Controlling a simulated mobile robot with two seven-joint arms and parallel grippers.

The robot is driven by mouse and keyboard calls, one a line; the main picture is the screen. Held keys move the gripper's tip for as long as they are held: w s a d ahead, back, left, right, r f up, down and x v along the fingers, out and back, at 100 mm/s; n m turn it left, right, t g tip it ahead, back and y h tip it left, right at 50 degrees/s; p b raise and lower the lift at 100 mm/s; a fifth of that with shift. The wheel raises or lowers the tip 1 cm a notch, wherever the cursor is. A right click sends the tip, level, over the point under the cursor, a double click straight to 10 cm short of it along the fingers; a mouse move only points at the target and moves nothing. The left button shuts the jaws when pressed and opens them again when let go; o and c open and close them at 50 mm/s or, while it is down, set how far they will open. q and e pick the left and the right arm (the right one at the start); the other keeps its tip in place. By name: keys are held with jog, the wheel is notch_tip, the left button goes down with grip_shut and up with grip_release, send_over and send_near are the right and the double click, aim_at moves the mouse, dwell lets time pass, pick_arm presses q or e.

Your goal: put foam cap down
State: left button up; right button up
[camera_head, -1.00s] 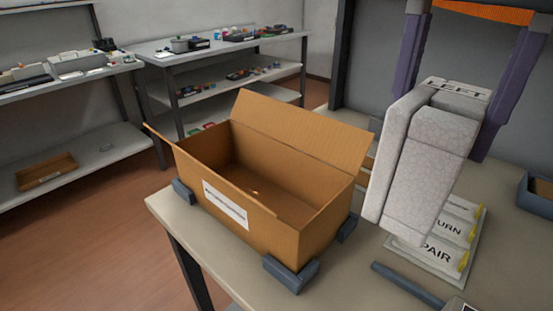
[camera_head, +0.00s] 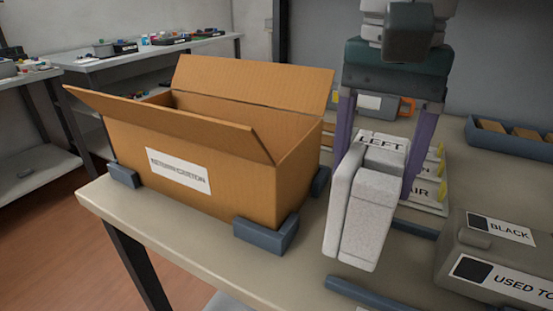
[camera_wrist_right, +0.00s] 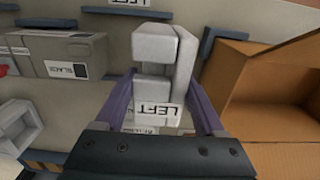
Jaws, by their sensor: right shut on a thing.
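The white foam cap (camera_head: 372,205), labelled LEFT on top, is held between the purple fingers of my right gripper (camera_head: 385,150). The gripper is shut on it, with a finger on each side. The cap is just right of the open carton's right end; whether its lower end touches the table cannot be told. In the right wrist view the foam cap (camera_wrist_right: 155,65) shows between the fingers of my right gripper (camera_wrist_right: 155,100), with its label toward my palm. My left gripper is not in view.
An open cardboard return carton (camera_head: 215,170) stands between dark corner blocks (camera_head: 266,234) on the table (camera_head: 225,250). A grey used toner box (camera_head: 490,262) is at right. Labelled cards (camera_head: 432,192) lie behind the cap. A blue bin (camera_head: 510,140) is at back right.

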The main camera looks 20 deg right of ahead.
notch_tip(320, 180, down, 2)
jog(key=shift+d+f+b, duration=0.1)
jog(key=shift+f+b, duration=0.15)
jog(key=shift+b, duration=0.3)
jog(key=shift+f, duration=0.4)
jog(key=shift+a+r, duration=0.15)
jog(key=shift+a, duration=0.05)
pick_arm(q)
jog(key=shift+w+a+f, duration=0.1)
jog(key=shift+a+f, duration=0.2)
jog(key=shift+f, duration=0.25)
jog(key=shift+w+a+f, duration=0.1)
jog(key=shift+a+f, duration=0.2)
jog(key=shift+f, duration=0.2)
pick_arm(e)
jog(key=shift+d+b, duration=0.1)
jog(key=shift+b, duration=0.2)
jog(key=o, duration=1.3)
jog(key=shift+r+p, duration=0.3)
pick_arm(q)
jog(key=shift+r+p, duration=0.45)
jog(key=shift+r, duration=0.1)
pick_arm(e)
notch_tip(320, 180, up, 12)
jog(key=shift+f, duration=0.25)
